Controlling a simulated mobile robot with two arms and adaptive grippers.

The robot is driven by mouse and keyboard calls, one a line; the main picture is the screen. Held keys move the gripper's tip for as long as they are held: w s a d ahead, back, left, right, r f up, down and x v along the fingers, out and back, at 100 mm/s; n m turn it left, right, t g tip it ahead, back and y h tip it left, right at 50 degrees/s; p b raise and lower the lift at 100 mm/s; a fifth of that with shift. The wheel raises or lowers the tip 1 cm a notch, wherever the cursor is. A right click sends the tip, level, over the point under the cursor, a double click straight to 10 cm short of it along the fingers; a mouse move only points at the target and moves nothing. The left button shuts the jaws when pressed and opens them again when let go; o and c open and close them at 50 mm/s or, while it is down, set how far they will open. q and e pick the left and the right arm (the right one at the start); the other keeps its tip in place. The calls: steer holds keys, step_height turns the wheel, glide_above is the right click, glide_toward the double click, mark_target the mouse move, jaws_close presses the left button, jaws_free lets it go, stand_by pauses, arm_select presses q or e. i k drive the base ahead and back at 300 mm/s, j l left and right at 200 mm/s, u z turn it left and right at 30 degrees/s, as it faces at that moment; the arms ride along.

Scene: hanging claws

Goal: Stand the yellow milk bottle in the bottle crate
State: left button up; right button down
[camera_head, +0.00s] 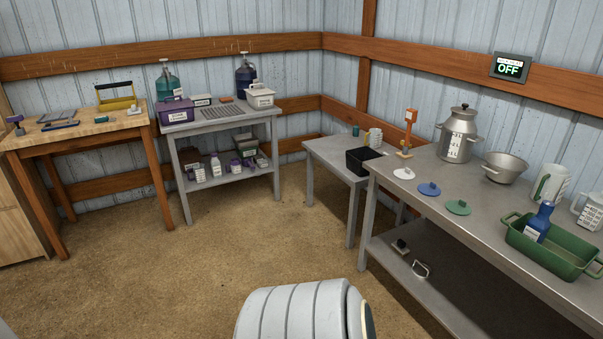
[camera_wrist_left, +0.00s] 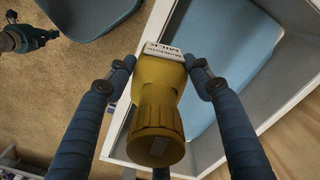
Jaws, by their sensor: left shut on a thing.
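In the left wrist view, a yellow bottle (camera_wrist_left: 157,105) with a white label reading "milk" sits between the blue fingers of my left gripper (camera_wrist_left: 158,82). The fingers are shut on it, and its ribbed cap end points toward the camera. Behind it is a pale-framed piece with a blue panel (camera_wrist_left: 225,85); I cannot tell whether they touch. What looks like my right gripper (camera_wrist_left: 22,38) is small and dark at the upper left, its jaws unclear. Neither gripper shows in the head view. I cannot make out a bottle crate for certain.
In the head view, a black bin (camera_head: 362,161) stands on a low table. The long metal bench (camera_head: 480,205) holds a green tub (camera_head: 553,250) with a blue bottle (camera_head: 539,222), a milk can (camera_head: 458,136) and flat lids. The straw-coloured floor (camera_head: 200,265) is open in the middle.

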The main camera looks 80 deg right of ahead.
mark_target(559, 254)
steer(key=l+z, duration=0.1)
steer(key=z, duration=2.75)
steer(key=i+l+z, duration=0.1)
steer(key=z, duration=0.3)
steer(key=i+z, duration=0.1)
steer(key=z, duration=0.35)
steer(key=i+z, duration=0.1)
steer(key=z, duration=0.3)
steer(key=i+j+z, duration=0.1)
steer(key=z, duration=0.3)
steer(key=i+j+z, duration=0.25)
steer(key=z, duration=0.15)
steer(key=i+j+z, duration=0.2)
steer(key=z, duration=0.2)
steer(key=i+j, duration=0.2)
steer(key=j, duration=0.2)
steer(key=i+j+z, duration=0.1)
steer(key=j, duration=0.25)
steer(key=i, duration=0.1)
